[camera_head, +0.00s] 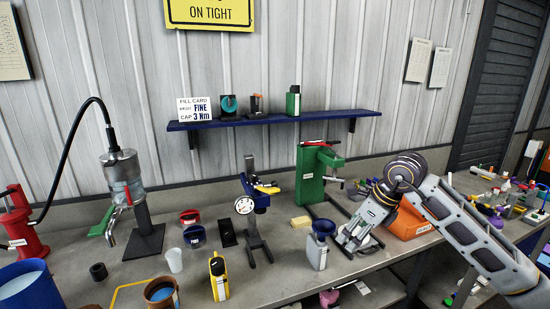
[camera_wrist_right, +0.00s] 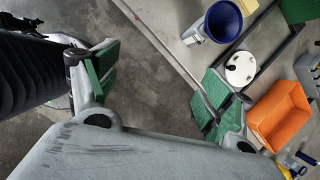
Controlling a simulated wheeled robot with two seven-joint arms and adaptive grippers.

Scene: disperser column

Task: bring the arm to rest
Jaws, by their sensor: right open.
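My right arm (camera_head: 460,230) comes in from the right of the head view and reaches over the bench. My right gripper (camera_head: 358,236) is above the bench's front part, just right of a grey can (camera_head: 318,255) with a blue funnel (camera_head: 323,226) in it. In the wrist view the two green-padded fingers of this gripper (camera_wrist_right: 160,88) stand wide apart. Only grey floor or bench surface shows between them, so it holds nothing. My left gripper is not in view.
An orange bin (camera_head: 408,222) stands behind the right gripper; it also shows in the wrist view (camera_wrist_right: 281,114). A green press (camera_head: 311,180) stands behind the can. A yellow bottle (camera_head: 218,280) and a steel disperser column (camera_head: 122,180) stand farther left. Many small items crowd the bench's right end.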

